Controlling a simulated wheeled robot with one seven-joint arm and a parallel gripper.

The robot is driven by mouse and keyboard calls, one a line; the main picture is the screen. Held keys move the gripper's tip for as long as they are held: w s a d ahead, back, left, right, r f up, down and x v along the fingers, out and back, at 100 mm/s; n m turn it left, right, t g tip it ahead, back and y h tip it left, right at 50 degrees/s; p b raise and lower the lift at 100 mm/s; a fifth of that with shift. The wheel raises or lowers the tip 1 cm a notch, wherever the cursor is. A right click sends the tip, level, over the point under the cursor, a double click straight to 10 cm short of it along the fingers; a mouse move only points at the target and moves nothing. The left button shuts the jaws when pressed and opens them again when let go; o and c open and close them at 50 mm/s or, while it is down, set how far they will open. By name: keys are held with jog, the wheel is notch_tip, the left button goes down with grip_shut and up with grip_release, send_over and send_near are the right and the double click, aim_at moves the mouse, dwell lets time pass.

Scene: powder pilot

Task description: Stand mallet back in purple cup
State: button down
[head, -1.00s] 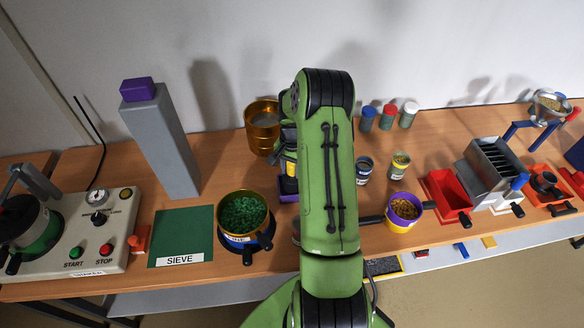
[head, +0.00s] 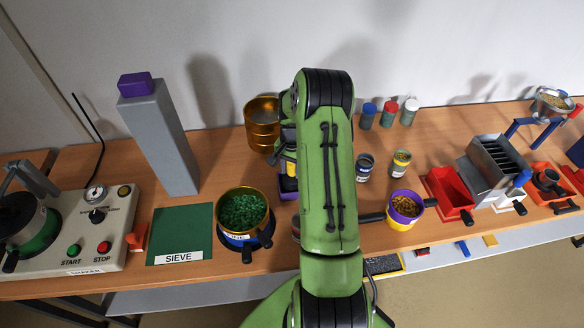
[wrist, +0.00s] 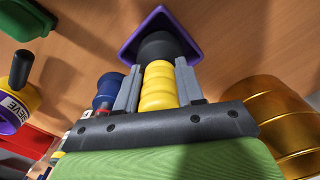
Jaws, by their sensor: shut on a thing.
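The mallet's yellow ribbed handle (wrist: 158,90) is between the two grey fingers of my gripper (wrist: 157,82) in the wrist view. Its black end lies within the outline of the square purple cup (wrist: 131,42). I cannot tell whether it rests on the cup's bottom. In the head view the purple cup (head: 288,185) stands on the table just left of my green arm, with a bit of the yellow handle (head: 291,168) above it. My arm hides most of the gripper and mallet there.
A stack of gold sieves (head: 262,125) stands close behind the cup. A gold-rimmed pan of green grains (head: 242,212) is at left. A dark jar (head: 365,167), a yellow jar (head: 401,162) and a yellow pot with purple rim (head: 404,209) stand right of my arm.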

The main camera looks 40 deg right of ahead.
jog(key=shift+f+b, duration=0.4)
jog(key=shift+f, duration=0.1)
jog(key=c, duration=0.6)
grip_release()
notch_tip(320, 180, up, 16)
jog(key=shift+d+f+p, duration=0.15)
jog(key=shift+p, duration=0.75)
